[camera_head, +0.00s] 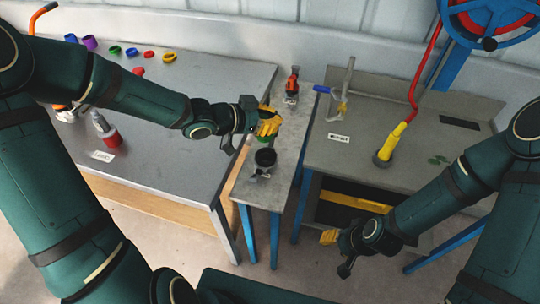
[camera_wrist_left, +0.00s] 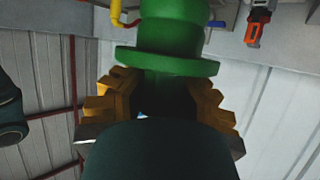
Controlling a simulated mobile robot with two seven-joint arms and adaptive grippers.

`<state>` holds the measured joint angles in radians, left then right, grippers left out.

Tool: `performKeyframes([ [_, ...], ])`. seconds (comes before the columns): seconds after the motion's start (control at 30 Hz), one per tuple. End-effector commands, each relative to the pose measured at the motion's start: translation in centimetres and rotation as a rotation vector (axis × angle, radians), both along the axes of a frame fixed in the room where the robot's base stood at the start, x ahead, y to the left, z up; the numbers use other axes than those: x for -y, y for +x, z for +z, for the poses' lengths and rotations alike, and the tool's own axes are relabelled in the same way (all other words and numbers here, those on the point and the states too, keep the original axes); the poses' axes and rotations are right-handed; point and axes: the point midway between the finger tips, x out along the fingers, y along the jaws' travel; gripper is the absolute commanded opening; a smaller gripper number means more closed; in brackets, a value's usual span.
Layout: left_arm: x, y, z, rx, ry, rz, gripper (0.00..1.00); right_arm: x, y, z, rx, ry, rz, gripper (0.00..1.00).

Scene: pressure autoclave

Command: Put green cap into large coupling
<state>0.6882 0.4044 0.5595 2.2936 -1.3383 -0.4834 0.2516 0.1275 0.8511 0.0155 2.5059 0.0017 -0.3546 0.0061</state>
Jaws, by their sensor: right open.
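The green cap (camera_wrist_left: 166,62) fills the middle of the left wrist view, with a wide flange and a narrower part between the yellow fingers. My left gripper (camera_head: 268,124) is shut on it. In the head view, only a little of the green cap (camera_head: 263,139) shows below the fingers. A black round, open-topped part (camera_head: 265,157), which looks like the large coupling, stands on the narrow grey table just below and near the cap. Whether they touch is unclear. My right gripper (camera_head: 329,238) is open and empty, low in front of the right bench.
The left table (camera_head: 170,130) carries several coloured rings and caps at the back and a red-based part (camera_head: 107,130). An orange-and-black tool (camera_head: 292,84) stands at the narrow table's far end. The right bench holds a yellow nozzle (camera_head: 390,146) on a red pipe.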

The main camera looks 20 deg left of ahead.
Motion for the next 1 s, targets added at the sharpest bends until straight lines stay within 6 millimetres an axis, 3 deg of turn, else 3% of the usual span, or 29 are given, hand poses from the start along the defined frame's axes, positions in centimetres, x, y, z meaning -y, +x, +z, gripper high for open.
performKeyframes([
  [0.13, 0.3, -0.3, -1.0, -0.003, -0.001, -0.012, 0.0, 0.0, -0.1, -0.6, -0.002, 0.0, 0.002, 0.47],
  [0.4, 0.4, -0.3, -5.7, -0.004, -0.002, -0.012, 0.0, -0.1, -0.3, -3.0, -0.007, 0.002, 0.008, 0.47],
  [0.63, 0.3, -0.3, -7.1, -0.002, -0.001, -0.012, 0.0, -0.1, -0.2, -3.6, -0.003, 0.001, 0.008, 0.47],
  [0.83, 0.3, -0.3, -9.9, -0.003, -0.001, -0.012, 0.0, 0.0, 0.1, -5.0, 0.003, 0.0, 0.006, 0.47],
  [1.0, 0.3, -0.3, -10.0, -0.001, -0.001, -0.012, 0.0, 0.0, 0.1, -4.9, 0.004, 0.0, 0.006, 0.47],
])
